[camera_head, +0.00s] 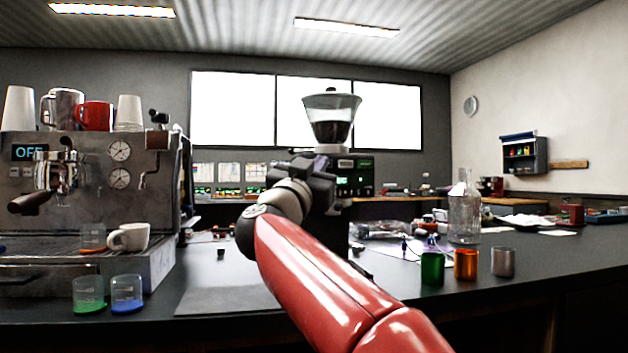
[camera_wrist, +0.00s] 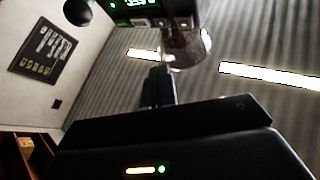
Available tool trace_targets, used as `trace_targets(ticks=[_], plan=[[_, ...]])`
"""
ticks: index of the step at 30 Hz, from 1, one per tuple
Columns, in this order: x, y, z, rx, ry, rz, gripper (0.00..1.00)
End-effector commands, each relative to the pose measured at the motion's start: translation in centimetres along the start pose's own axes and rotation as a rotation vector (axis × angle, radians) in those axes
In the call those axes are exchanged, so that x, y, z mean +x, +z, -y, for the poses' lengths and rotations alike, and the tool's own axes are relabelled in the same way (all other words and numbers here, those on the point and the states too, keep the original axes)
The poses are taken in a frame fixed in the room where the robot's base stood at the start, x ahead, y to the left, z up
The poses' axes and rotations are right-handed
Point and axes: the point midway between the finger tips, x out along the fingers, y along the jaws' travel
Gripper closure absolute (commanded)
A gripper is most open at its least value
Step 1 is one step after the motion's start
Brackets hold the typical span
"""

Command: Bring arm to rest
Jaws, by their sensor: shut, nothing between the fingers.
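My red arm reaches from the lower right of the head view up to the middle of the counter. My gripper (camera_head: 318,180) is a dark shape raised above the counter, in front of the coffee grinder (camera_head: 332,118); its fingertips are hard to make out there. In the wrist view my gripper (camera_wrist: 158,82) has its dark fingers together, with nothing between them. The grinder's clear hopper (camera_wrist: 188,45) is beyond the fingertips, upper middle. I cannot tell whether gripper and grinder touch.
An espresso machine (camera_head: 100,180) with cups on top stands at left. A white cup (camera_head: 128,237), a green-bottomed glass (camera_head: 88,295) and a blue-bottomed glass (camera_head: 127,293) are by it. At right are a glass bottle (camera_head: 464,215) and green (camera_head: 432,268), orange (camera_head: 466,264) and grey (camera_head: 503,262) canisters.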

Motion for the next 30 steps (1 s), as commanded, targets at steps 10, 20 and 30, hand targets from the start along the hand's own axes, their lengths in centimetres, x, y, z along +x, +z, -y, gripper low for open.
trace_targets(ticks=[10, 20, 30], plan=[[-1.0, -1.2, -0.6, -0.02, -0.195, -0.005, 1.0], [-14.4, 9.1, -9.7, -0.168, -0.634, 0.544, 1.0], [-32.0, 19.7, -25.6, -0.261, -0.482, 1.225, 1.0]])
